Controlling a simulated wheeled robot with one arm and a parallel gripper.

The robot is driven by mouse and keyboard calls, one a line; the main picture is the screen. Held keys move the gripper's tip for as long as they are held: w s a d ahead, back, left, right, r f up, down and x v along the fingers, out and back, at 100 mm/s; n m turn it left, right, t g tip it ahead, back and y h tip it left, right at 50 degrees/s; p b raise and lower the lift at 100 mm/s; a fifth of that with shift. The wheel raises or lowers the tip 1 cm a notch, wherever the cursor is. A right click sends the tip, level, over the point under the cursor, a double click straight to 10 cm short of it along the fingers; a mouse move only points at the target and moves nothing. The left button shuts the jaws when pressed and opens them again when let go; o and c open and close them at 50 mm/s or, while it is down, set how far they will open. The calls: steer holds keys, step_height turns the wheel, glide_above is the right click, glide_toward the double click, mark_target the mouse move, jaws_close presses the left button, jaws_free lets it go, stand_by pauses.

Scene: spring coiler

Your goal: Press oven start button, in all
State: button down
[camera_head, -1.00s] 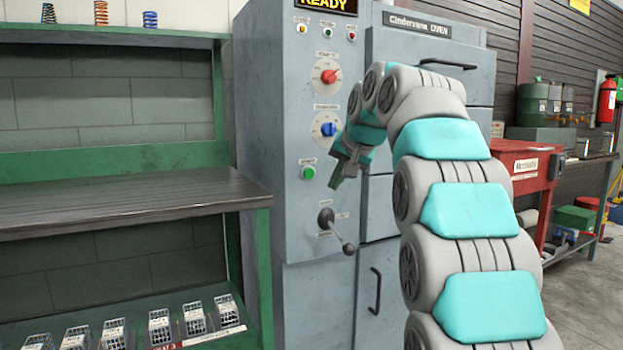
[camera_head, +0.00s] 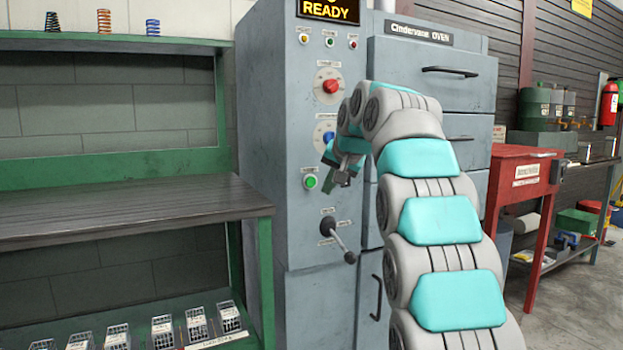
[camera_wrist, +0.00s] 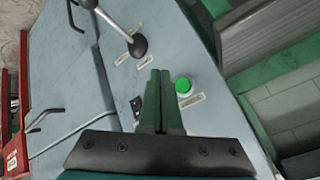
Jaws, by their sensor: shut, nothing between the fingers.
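The oven (camera_head: 290,150) is a tall grey cabinet with a display reading READY (camera_head: 330,10). Its green button (camera_head: 310,181) sits on the front panel below a red knob (camera_head: 331,86) and a partly hidden blue knob (camera_head: 328,136). My gripper (camera_head: 335,184) is shut and empty, just right of the green button and in front of the panel. In the wrist view the shut fingers (camera_wrist: 160,75) point at the panel, with the green button (camera_wrist: 183,85) close to their right. Contact with the panel cannot be told.
A red cabinet (camera_head: 520,190) stands at the right.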

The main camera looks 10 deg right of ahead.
mark_target(311, 182)
steer(key=shift+w+a+p, duration=0.25)
steer(key=shift+w+p, duration=0.25)
steer(key=shift+w, duration=0.25)
steer(key=shift+w+a+p, duration=0.25)
steer(key=shift+w+p, duration=0.25)
steer(key=shift+w, duration=0.2)
steer(key=shift+w+a+p, duration=0.25)
steer(key=shift+w+p, duration=0.25)
steer(key=shift+w, duration=0.25)
steer(key=shift+w+r+p, duration=0.15)
steer(key=shift+w+p, duration=0.05)
steer(key=shift+p, duration=0.15)
steer(key=shift+w+a, duration=0.1)
steer(key=shift+w, duration=0.15)
steer(key=shift+w+a+p, duration=0.15)
steer(key=shift+w+p, duration=0.15)
steer(key=shift+p, duration=0.35)
stand_by(0.5)
steer(key=shift+s, duration=0.15)
steer(key=shift+s+d+b, duration=0.25)
steer(key=shift+s+b, duration=0.3)
steer(key=shift+s, duration=0.05)
steer(key=shift+s, duration=0.1)
